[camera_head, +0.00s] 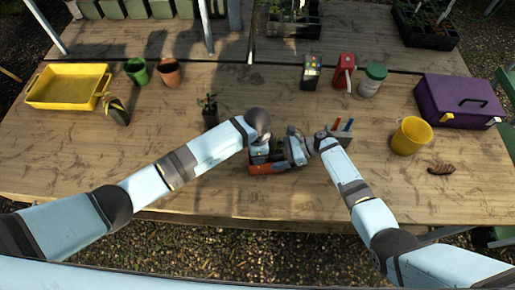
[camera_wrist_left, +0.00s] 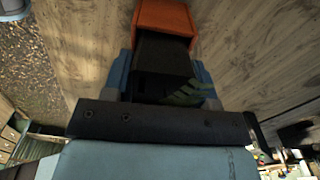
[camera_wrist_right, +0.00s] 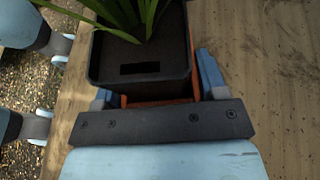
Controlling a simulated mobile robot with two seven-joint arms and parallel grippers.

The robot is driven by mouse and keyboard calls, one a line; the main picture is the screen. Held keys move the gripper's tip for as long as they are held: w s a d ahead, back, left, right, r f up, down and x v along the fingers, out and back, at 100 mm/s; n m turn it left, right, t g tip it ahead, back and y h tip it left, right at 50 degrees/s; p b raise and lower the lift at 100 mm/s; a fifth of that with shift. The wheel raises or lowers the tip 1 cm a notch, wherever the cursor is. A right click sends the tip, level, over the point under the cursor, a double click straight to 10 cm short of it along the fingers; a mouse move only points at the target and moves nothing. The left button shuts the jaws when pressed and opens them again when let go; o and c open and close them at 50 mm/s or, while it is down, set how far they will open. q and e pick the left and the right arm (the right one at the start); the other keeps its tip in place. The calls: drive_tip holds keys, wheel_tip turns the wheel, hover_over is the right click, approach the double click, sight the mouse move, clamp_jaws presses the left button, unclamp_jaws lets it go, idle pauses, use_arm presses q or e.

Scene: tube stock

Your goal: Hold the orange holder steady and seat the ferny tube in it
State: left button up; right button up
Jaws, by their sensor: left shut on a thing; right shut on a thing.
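The orange holder (camera_head: 266,168) lies near the table's front edge between my two grippers. It also shows in the left wrist view (camera_wrist_left: 165,17). My left gripper (camera_head: 259,150) is shut on a black tube (camera_wrist_left: 163,65) with dark feathery green leaves (camera_wrist_left: 192,93), seemingly the ferny tube. The orange holder is right beyond it; I cannot tell whether the tube is inside. My right gripper (camera_head: 295,148) is shut at the holder's other end, where orange shows between the fingers in the right wrist view. A black square tube (camera_wrist_right: 140,68) with long grassy leaves stands there.
A black pot with a seedling (camera_head: 210,114) stands left of my left gripper. A yellow pot (camera_head: 410,136), brown brush (camera_head: 441,169), purple box (camera_head: 458,101) and yellow tray (camera_head: 68,87) stand farther out.

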use_arm(q)
drive_tip(key=shift+f, duration=0.25)
idle(0.4)
drive_tip(key=o, duration=1.1)
drive_tip(key=shift+c, duration=0.2)
wheel_tip(320, 180, up, 12)
use_arm(e)
drive_tip(key=o, duration=1)
drive_tip(key=shift+d, duration=0.1)
drive_tip(key=v, duration=1.1)
drive_tip(key=shift+w+d+r, duration=0.1)
drive_tip(key=shift+d+r, duration=0.15)
drive_tip(key=shift+d, duration=0.1)
